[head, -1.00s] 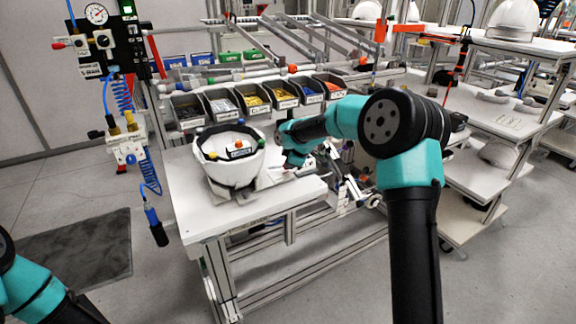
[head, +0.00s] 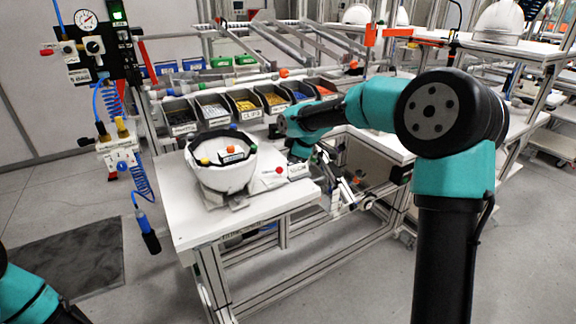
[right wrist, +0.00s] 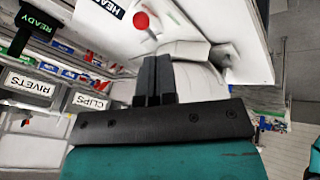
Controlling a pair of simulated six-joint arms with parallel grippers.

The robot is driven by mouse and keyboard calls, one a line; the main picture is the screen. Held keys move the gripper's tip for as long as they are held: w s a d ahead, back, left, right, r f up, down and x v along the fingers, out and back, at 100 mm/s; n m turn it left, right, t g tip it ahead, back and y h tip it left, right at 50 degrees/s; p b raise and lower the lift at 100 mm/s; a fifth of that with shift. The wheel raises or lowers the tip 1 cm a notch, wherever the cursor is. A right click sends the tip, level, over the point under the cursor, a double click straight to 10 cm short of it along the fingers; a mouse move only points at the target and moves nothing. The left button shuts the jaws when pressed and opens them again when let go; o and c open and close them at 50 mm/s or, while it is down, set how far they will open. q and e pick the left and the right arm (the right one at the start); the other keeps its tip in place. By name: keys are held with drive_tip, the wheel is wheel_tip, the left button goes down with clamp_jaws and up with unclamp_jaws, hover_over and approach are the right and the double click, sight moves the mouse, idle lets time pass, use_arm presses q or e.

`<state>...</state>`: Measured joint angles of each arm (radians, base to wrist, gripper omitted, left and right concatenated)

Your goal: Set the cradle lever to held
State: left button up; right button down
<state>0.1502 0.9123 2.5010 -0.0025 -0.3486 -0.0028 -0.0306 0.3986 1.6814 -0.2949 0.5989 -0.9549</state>
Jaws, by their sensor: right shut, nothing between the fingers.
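The white helmet shell (head: 222,175) lies open side up in the cradle (head: 216,200) on the white bench. A red round knob (head: 279,170) shows right of the shell, and in the right wrist view (right wrist: 141,20) beside a label that is cut off. It may be the cradle lever's end; the lever's setting cannot be read. My right gripper (right wrist: 154,62) is shut and empty, its black fingers together, below the knob in the right wrist view and apart from it. In the head view its wrist is beyond the knob; the fingertips are unclear. My left gripper is out of view.
Labelled parts bins (head: 243,103) line the bench's back edge, close to my right wrist. A screwdriver-like tool (head: 149,232) hangs from a blue coiled hose at the left. The bench front (head: 200,232) is clear. A shelf with white helmets (head: 498,22) stands at the right.

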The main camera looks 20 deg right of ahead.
drive_tip(key=v, duration=0.2)
drive_tip(key=shift+s+d+r, duration=0.1)
drive_tip(key=shift+d+r, duration=0.1)
drive_tip(key=shift+r, duration=0.1)
drive_tip(key=shift+f, duration=0.15)
